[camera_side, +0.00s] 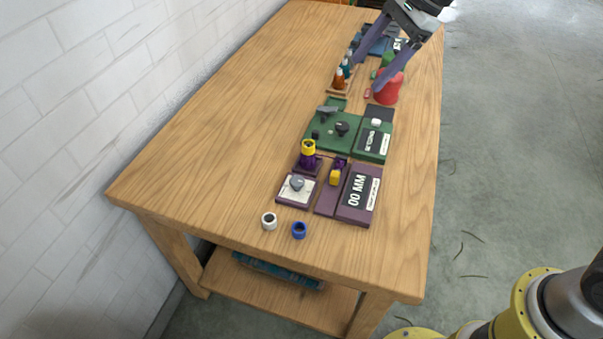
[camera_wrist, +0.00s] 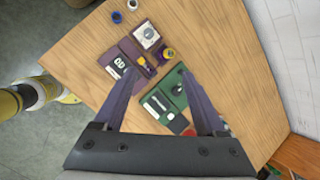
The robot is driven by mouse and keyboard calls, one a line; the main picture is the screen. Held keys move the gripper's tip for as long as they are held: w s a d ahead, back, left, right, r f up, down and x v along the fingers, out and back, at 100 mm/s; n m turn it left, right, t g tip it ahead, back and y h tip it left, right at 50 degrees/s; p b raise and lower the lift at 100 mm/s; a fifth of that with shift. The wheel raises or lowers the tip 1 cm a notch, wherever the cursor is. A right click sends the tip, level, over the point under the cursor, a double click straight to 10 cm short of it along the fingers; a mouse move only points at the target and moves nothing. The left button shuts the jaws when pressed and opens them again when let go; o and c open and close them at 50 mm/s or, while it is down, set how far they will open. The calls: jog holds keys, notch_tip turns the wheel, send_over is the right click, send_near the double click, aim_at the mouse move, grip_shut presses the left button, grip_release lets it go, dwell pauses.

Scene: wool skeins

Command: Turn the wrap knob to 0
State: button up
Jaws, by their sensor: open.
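Two knobs show, and no readable label tells which is the wrap knob. A grey knob (camera_side: 297,183) stands on a white dial plate beside a purple unit (camera_side: 352,216) whose display reads 00 MM. This knob also shows in the wrist view (camera_wrist: 148,34). A dark knob (camera_side: 342,128) sits on a green unit (camera_side: 321,143); the wrist view shows it too (camera_wrist: 177,90). My gripper (camera_side: 369,73) is open and empty, above the table's far end, beyond both units. In the wrist view its fingers (camera_wrist: 158,72) are spread apart.
A yellow-topped spool (camera_side: 308,147) stands between the units. A white ring (camera_side: 269,221) and a blue ring (camera_side: 299,230) lie near the front. A red object (camera_side: 388,90) and small bottles (camera_side: 340,77) stand near my gripper. The table's left side (camera_side: 210,140) is clear.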

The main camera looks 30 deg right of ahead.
jog(key=w+a+f+g, duration=0.2)
jog(key=w+a+f, duration=0.3)
jog(key=f, duration=0.5)
jog(key=g, duration=0.1)
send_near(298, 180)
jog(key=x, duration=0.8)
jog(key=shift+f, duration=0.15)
grip_shut()
